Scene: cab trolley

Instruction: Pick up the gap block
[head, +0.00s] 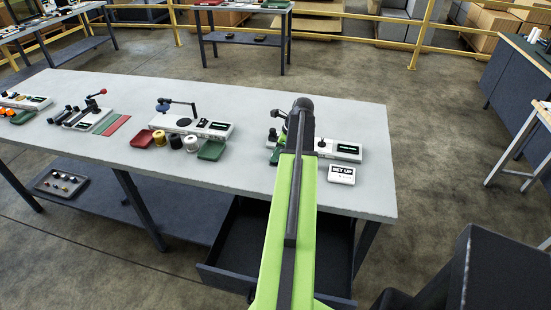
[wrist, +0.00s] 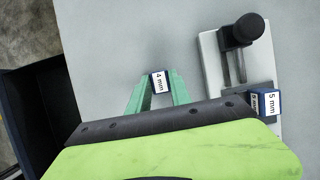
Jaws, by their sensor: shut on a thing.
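My gripper (wrist: 160,82) shows in the wrist view with its two green fingers shut on a small dark blue gap block (wrist: 160,84) with a white "4 mm" label. Grey tabletop lies below it; I cannot tell whether the block touches it. A blue block (wrist: 266,103) marked "5 mm" sits at the grey fixture (wrist: 213,60) with a black knob, to the right of my gripper. In the head view my green arm hides most of the gripper and the held block; a bit of green finger (head: 275,157) shows beside the arm.
On the long grey table (head: 260,115) a "SET UP" sign (head: 341,174) stands right of my arm. Other fixtures (head: 200,128), a red tray (head: 142,139) and a green tray (head: 211,150) stand to the left. A dark drawer (head: 235,250) is open below the front edge.

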